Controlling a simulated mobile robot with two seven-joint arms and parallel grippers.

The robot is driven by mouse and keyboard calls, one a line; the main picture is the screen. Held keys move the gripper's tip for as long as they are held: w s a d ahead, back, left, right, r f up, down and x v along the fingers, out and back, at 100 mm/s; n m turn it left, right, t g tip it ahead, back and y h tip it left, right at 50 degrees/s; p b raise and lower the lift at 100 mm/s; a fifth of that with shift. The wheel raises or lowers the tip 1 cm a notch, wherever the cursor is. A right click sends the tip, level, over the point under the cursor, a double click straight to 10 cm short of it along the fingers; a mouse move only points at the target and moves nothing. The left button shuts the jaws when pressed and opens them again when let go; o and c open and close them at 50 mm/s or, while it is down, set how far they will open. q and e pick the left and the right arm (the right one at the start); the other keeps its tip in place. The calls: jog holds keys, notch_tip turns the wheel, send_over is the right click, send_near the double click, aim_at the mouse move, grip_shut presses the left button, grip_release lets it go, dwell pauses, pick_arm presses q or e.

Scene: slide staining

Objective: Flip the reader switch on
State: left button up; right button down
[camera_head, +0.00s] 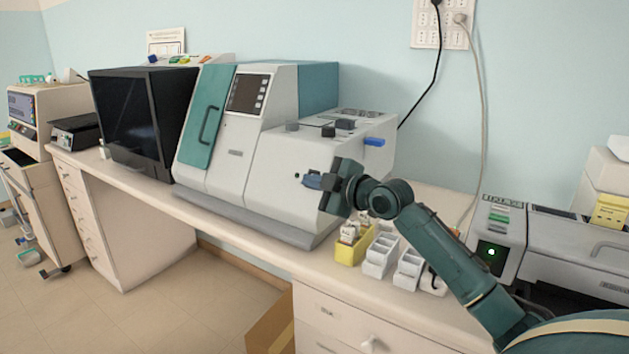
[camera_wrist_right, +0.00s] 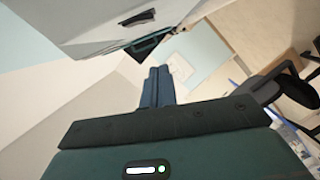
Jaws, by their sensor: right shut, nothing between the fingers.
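A large white and teal machine (camera_head: 222,150) stands in the middle of the bench, with a dark display and buttons (camera_head: 249,94) on its upper front. A small dark part (camera_head: 298,176) sits on the front of its lower right section; I cannot tell for sure whether this is the reader switch or which way it is set. My right gripper (camera_head: 313,181) is in front of that section, close to the small dark part. In the right wrist view its two blue fingers (camera_wrist_right: 157,88) are together and empty, below a pale housing (camera_wrist_right: 120,22). My left gripper is out of view.
Below my right gripper, a yellow holder (camera_head: 350,252) and white holders (camera_head: 379,264) stand on the bench. A device with a green light (camera_head: 491,252) is at right. A black box-shaped unit (camera_head: 138,115) stands left of the machine. Cables hang from the wall sockets (camera_head: 441,25).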

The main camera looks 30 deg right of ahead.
jog(key=w+d+f, duration=0.2)
jog(key=w, duration=0.1)
jog(key=shift+w+f, duration=0.1)
jog(key=shift+f, duration=0.05)
jog(key=shift+w+d+f, duration=0.15)
jog(key=shift+d+f, duration=0.05)
jog(key=shift+d, duration=0.1)
